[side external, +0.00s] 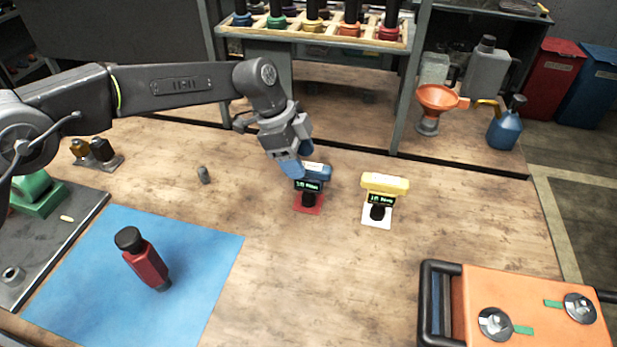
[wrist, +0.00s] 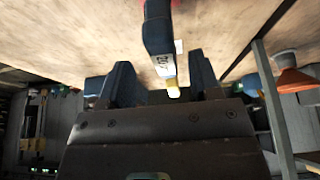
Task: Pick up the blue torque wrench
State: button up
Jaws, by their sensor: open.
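The blue torque wrench (side external: 310,186) stands upright on a small red square (side external: 298,207) in the side view, with a lit display on its front. In the wrist view the blue wrench (wrist: 157,35) shows ahead of the gap between the fingers. My gripper (side external: 298,157) has blue fingertips and is open, just above and to the left of the wrench's top. In the wrist view my gripper (wrist: 162,80) has its fingers apart on either side of the wrench's line. I cannot tell whether a finger touches it.
A yellow tool (side external: 385,184) of similar shape stands on a white square to the right. A red-and-black bottle-like object (side external: 146,264) is on a blue mat (side external: 205,270). An orange case (side external: 535,290) is at front right. A tool rack (side external: 330,38) stands behind. Bare wood lies in front.

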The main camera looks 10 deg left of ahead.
aim_at(305, 165)
jog(key=x, duration=0.4)
jog(key=shift+w+d+f, duration=0.15)
jog(key=shift+w+f, duration=0.05)
jog(key=shift+f, duration=0.1)
grip_shut()
jog(key=shift+r, duration=0.1)
dwell(0.4)
